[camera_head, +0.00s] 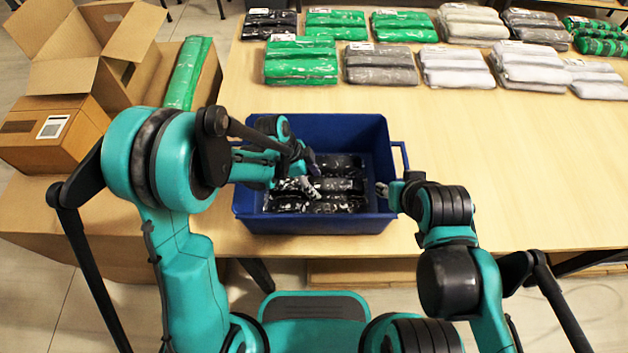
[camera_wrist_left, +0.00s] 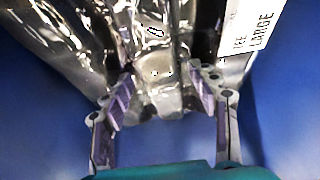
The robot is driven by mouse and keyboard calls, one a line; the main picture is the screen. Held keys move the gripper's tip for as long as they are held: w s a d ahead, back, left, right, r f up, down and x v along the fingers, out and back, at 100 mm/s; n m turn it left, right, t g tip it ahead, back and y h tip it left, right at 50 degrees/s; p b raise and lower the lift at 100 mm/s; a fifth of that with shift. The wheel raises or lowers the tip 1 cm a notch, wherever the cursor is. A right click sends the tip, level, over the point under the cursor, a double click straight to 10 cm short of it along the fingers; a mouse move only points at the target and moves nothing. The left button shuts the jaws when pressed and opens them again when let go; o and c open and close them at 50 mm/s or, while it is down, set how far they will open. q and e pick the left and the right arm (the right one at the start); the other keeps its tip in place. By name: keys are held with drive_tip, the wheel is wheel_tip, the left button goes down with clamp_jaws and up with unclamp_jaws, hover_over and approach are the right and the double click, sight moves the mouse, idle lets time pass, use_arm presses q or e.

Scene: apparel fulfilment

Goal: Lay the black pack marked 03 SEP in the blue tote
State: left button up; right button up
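The blue tote (camera_head: 313,226) stands on the wooden table in front of me. Several glossy black packs (camera_head: 338,186) lie in it; I cannot read 03 SEP on any of them. My left gripper (camera_head: 311,178) reaches down into the tote at the packs' left end. In the left wrist view, the left gripper's fingers (camera_wrist_left: 163,88) stand apart on both sides of a shiny dark pack's end (camera_wrist_left: 158,62); whether they press on it is unclear. A white label (camera_wrist_left: 250,35) there reads LARGE. My right gripper (camera_head: 383,189) is at the tote's right wall, its fingers too small to judge.
Rows of green, grey, white and black packs (camera_head: 380,64) lie along the table's back. An open cardboard box (camera_head: 85,50) and a closed carton (camera_head: 52,135) stand at the left, with a green pack (camera_head: 187,72) beside them. The table right of the tote is clear.

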use_arm(q)
drive_tip(key=shift+r, duration=0.1)
drive_tip(key=shift+a+r+p, duration=0.1)
drive_tip(key=shift+r+p, duration=0.25)
drive_tip(key=shift+r, duration=0.05)
drive_tip(key=p+v, duration=0.4)
drive_tip(key=v, duration=0.7)
drive_tip(key=s+a+r+n+t+y, duration=0.4)
drive_tip(key=s+a+r+n+t, duration=0.3)
drive_tip(key=n, duration=1.1)
drive_tip(key=s+a+r, duration=0.4)
drive_tip(key=s+a, duration=0.1)
drive_tip(key=a, duration=0.1)
drive_tip(key=shift+a+r, duration=0.15)
drive_tip(key=shift+a, duration=0.15)
